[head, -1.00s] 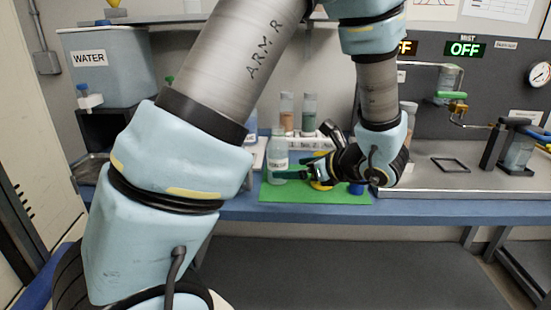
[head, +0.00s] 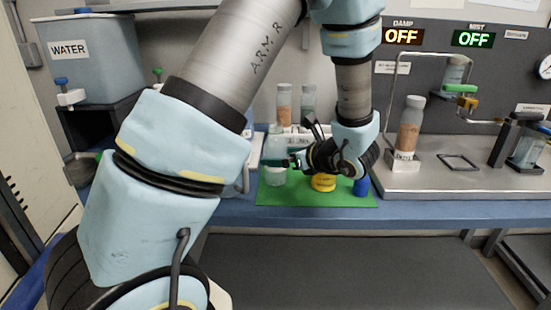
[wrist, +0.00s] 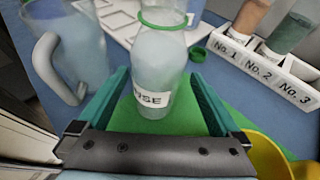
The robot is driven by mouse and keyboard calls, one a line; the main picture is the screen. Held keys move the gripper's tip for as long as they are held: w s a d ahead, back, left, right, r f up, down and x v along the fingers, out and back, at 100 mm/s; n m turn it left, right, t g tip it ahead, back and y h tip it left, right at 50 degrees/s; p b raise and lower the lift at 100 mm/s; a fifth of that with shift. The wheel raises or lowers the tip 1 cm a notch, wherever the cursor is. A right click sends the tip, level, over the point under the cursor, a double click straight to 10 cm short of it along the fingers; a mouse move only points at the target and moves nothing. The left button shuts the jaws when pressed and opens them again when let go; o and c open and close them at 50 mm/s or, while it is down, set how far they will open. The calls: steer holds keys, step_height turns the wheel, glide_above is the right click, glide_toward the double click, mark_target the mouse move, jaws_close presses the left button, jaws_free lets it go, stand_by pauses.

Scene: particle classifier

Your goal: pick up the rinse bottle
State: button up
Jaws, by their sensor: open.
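The rinse bottle (head: 275,176) is a pale, translucent bottle standing upright on the green mat (head: 340,201). In the wrist view the bottle (wrist: 160,60) shows a white label ending in "NSE" and a green ring at its neck; its top is cut off by the frame. My gripper (wrist: 158,78) is open, with one green finger on each side of the bottle. I cannot tell whether either finger touches it. In the head view my gripper (head: 279,162) reaches in from the right at about mid-height of the bottle, and a finger covers part of it.
A clear jug with a handle (wrist: 70,50) stands close left of the gripper. A rack (wrist: 275,75) labelled No.1 to No.3 holds bottles behind right. A green cap (wrist: 198,54) lies nearby. A yellow object (head: 323,183) and a blue one (head: 361,187) sit under my wrist.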

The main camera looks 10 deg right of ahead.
mark_target(269, 156)
steer(key=shift+p+x, duration=0.6)
steer(key=shift+x, duration=2.1)
steer(key=shift+s+a, duration=0.15)
jaws_close()
